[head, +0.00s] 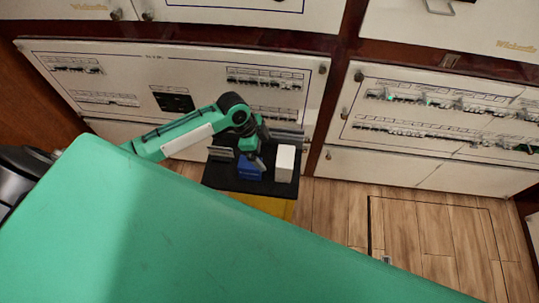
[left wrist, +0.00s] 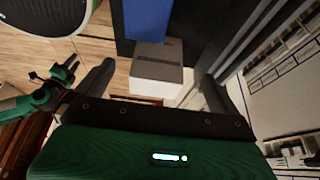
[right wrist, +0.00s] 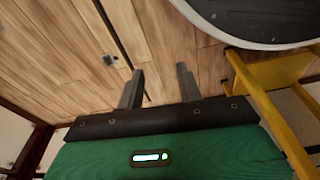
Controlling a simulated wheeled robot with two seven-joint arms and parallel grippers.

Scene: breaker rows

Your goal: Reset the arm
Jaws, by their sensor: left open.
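My left arm reaches in from the left in the head view, bent down at a black joint. My left gripper (head: 258,158) hangs over a dark stand, close to a blue box (head: 249,170) and a white box (head: 285,160). In the left wrist view my left gripper (left wrist: 157,72) has its fingers wide apart. The white box (left wrist: 156,68) shows beyond the gap, with no visible grip on it. In the right wrist view my right gripper (right wrist: 158,78) has its fingers apart with nothing between them, over the wooden floor. It is not seen in the head view.
A breaker panel (head: 130,58) stands behind my left arm, and another breaker panel (head: 455,95) is at right. The dark stand (head: 222,181) has a yellow part (head: 265,204) below. A yellow frame (right wrist: 262,110) is close beside my right gripper. Wooden floor (head: 410,232) is clear at right.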

